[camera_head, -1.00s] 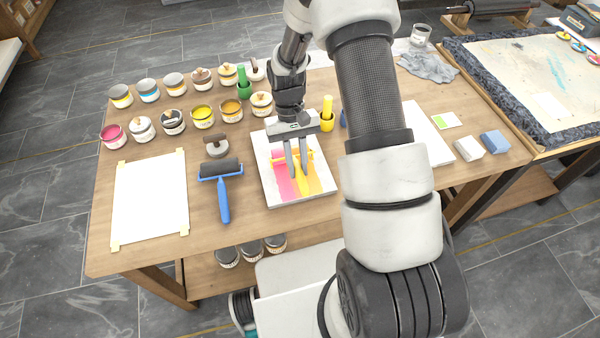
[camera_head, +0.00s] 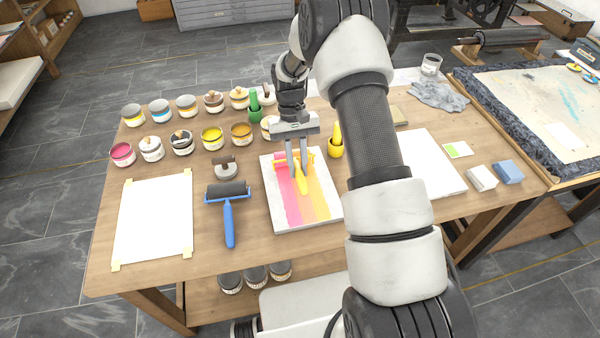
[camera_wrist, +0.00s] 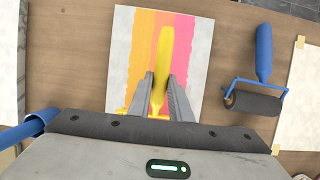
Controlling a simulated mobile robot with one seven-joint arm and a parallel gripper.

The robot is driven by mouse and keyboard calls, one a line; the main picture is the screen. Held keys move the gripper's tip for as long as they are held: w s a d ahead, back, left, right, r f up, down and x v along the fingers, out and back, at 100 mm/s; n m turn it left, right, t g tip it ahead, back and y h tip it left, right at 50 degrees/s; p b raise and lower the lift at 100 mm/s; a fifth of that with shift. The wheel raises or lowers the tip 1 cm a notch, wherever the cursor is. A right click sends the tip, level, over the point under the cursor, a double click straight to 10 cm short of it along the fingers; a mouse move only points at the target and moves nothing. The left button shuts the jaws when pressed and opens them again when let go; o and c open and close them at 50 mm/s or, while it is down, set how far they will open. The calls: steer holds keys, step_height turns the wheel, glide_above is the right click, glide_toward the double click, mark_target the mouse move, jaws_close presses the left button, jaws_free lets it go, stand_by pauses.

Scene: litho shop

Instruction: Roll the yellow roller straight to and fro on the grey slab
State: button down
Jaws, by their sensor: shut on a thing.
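The grey slab (camera_head: 273,205) lies on the wooden table and bears pink, orange and yellow ink stripes. It also shows in the wrist view (camera_wrist: 118,50). The yellow roller (camera_head: 302,184) is over the slab's far part, its handle pointing toward the near edge. My gripper (camera_head: 298,170) is shut on the roller's handle. In the wrist view my gripper's fingers (camera_wrist: 162,92) sit on both sides of the yellow handle (camera_wrist: 164,50). The roller's drum is mostly hidden by the fingers and gripper body, and I cannot tell if it touches the slab.
A blue-handled roller (camera_head: 229,212) lies left of the slab, with a taped white sheet (camera_head: 153,220) beyond it. Several ink jars (camera_head: 212,138) stand behind. A yellow-handled tool (camera_head: 335,143) stands close behind the slab's right side. A white board (camera_head: 437,172) lies right, partly behind my arm.

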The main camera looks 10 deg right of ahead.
mark_target(296, 160)
steer(key=shift+w+b, duration=0.35)
steer(key=shift+w, duration=1.2)
steer(key=shift+r+p, duration=0.85)
steer(key=shift+r, duration=0.65)
